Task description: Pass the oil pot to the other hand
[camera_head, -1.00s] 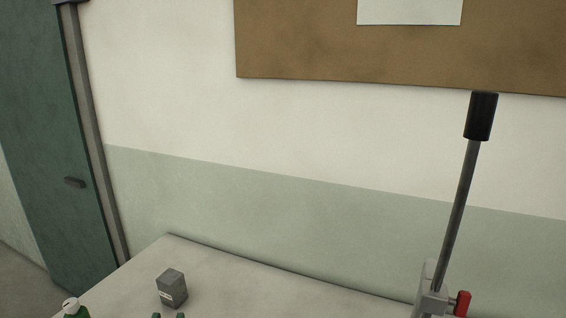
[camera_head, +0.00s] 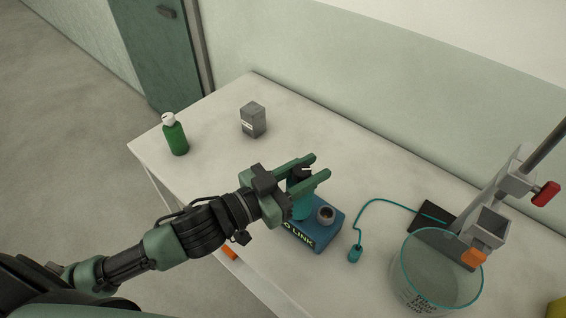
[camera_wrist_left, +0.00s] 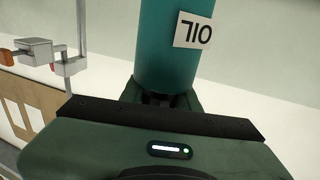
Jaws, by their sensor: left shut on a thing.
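The oil pot (camera_head: 301,205) is a teal cylinder with a dark top, at the middle of the table in the head view. My left gripper (camera_head: 307,172) is shut on it, with its green fingers on either side. My right gripper is not in view.
A green bottle (camera_head: 175,138) and a grey box (camera_head: 253,121) stand at the table's far left. To the right are a teal-rimmed glass vessel (camera_head: 405,285), a metal stand (camera_head: 510,185) with a red knob, and a teal cable (camera_head: 361,222).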

